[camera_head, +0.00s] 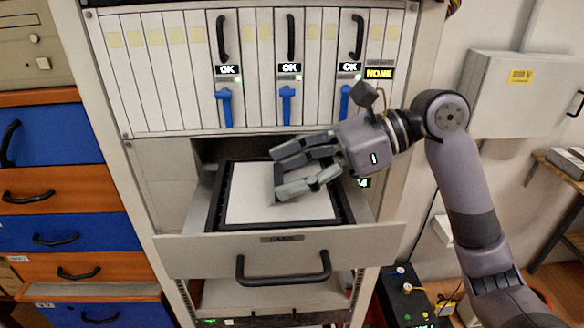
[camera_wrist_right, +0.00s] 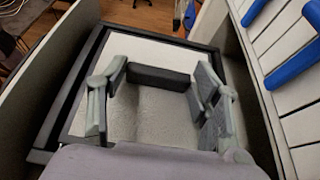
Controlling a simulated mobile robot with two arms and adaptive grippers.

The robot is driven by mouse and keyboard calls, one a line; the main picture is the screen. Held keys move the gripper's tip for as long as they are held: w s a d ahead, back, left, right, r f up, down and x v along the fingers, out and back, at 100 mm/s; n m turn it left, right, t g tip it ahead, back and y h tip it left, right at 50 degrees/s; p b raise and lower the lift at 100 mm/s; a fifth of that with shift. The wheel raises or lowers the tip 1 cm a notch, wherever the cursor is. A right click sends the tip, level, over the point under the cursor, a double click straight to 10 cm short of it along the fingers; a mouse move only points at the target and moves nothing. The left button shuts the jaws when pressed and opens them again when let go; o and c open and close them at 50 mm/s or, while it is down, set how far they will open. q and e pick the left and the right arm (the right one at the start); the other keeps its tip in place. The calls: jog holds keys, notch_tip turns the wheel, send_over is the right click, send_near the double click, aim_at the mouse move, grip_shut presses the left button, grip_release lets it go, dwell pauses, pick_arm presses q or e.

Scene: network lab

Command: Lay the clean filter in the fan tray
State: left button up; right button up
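The fan tray (camera_head: 370,238) is a pale drawer pulled out of the rack, with a black handle on its front. The clean filter (camera_head: 248,192), a whitish panel in a black frame, is inside the tray outline and looks roughly flat. It also shows in the right wrist view (camera_wrist_right: 170,50). Whether it rests fully on the tray floor is hard to see. My right gripper (camera_head: 279,178) is over the filter's middle, its fingers closed against the ends of a black grip bar (camera_wrist_right: 158,75) on it. The hand hides part of the filter's far right side. My left gripper is out of view.
Modules with blue levers (camera_head: 286,105) and black handles stand in the rack just above the tray opening. Blue and orange drawers (camera_head: 70,233) stand at left. A grey wall box (camera_head: 510,95) hangs at right. A black box (camera_head: 405,290) with knobs is low at right.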

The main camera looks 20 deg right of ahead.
jog(key=o, duration=0.5)
jog(key=shift+d, duration=0.1)
jog(key=v, duration=1.2)
